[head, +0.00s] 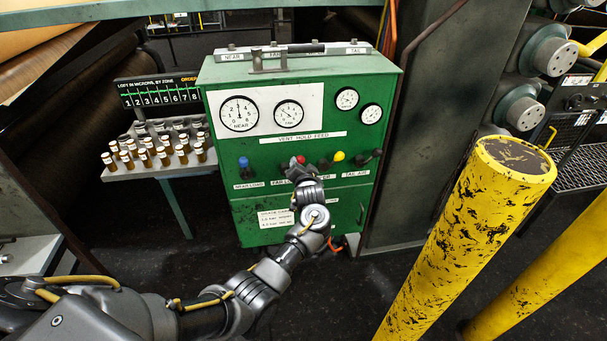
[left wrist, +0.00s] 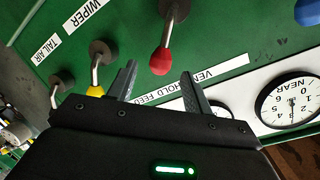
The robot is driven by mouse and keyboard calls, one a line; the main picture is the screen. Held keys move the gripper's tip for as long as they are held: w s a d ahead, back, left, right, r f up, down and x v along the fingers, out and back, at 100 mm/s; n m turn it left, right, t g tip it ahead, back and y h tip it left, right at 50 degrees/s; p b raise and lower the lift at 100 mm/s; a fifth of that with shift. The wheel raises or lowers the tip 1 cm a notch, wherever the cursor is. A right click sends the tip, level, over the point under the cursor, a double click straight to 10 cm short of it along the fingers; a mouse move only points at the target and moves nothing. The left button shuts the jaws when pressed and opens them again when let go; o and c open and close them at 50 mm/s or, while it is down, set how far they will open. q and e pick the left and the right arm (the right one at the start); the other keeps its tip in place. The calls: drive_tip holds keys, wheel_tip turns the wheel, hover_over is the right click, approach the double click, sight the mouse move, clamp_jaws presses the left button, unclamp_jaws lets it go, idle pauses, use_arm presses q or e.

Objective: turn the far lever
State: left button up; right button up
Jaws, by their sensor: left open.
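The green valve cabinet (head: 300,105) stands in the middle of the head view, with a row of coloured levers on its front. The red-knobbed lever (head: 300,159) sits above a partly hidden label that seems to begin "FAR". My left gripper (head: 296,165) is right at it and covers part of it. In the left wrist view the red knob (left wrist: 162,62) hangs just ahead of the gap between my open left fingers (left wrist: 160,82), apart from both. My right gripper is not in view.
The blue lever (head: 243,163) is left of the red one. The yellow lever (head: 338,156) and black lever (head: 375,155) are to its right; the yellow knob (left wrist: 95,91) is close to one left finger. A yellow post (head: 475,230) stands at right, a bottle rack (head: 155,150) at left.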

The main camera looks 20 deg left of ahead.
use_arm(q)
drive_tip(key=v, duration=0.5)
drive_tip(key=shift+w, duration=0.1)
idle(0.3)
